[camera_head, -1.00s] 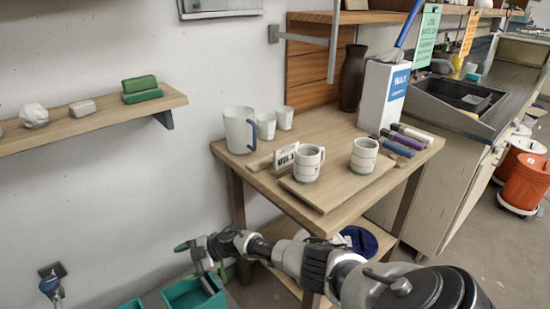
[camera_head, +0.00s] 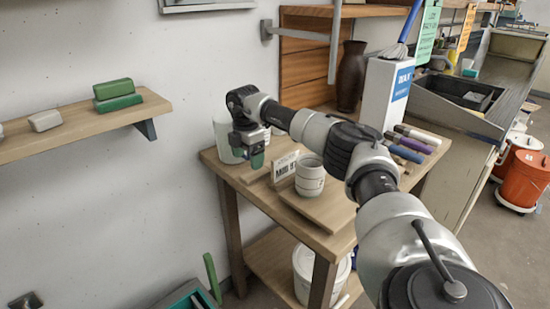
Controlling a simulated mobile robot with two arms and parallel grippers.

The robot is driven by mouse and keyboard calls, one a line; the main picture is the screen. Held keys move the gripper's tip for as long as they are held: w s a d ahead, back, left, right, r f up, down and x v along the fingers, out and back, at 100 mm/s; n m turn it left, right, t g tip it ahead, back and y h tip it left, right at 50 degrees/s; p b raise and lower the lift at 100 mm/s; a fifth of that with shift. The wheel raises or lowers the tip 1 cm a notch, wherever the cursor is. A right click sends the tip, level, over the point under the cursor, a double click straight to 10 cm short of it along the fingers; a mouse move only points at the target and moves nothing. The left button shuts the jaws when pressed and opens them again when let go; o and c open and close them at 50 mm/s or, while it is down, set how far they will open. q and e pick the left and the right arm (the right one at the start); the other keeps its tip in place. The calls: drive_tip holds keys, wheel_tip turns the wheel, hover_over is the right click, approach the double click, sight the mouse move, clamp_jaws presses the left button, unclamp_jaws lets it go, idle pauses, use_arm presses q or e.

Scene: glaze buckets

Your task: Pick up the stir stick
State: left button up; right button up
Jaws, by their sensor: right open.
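A green stick (camera_head: 212,278), which looks like the stir stick, stands tilted at a teal bucket (camera_head: 180,299) low in the picture, left of the table. The bucket is cut off by the bottom edge. My right gripper (camera_head: 255,157) is open, above the left part of the table and well above the stick, apart from it. A small green patch shows at its fingertips; I cannot tell whether it is part of the gripper. My left gripper is not in view.
The wooden table (camera_head: 335,240) holds a white pitcher (camera_head: 224,142) partly behind my gripper, a cup (camera_head: 310,178), a small sign (camera_head: 284,166) and marker-like sticks (camera_head: 408,150). A white bucket (camera_head: 305,268) sits below. A wall shelf (camera_head: 85,124) juts out at left.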

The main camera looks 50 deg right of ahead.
sight(248, 177)
drive_tip(key=shift+w+f, duration=0.15)
drive_tip(key=shift+f, duration=3.05)
drive_tip(key=c, duration=1.2)
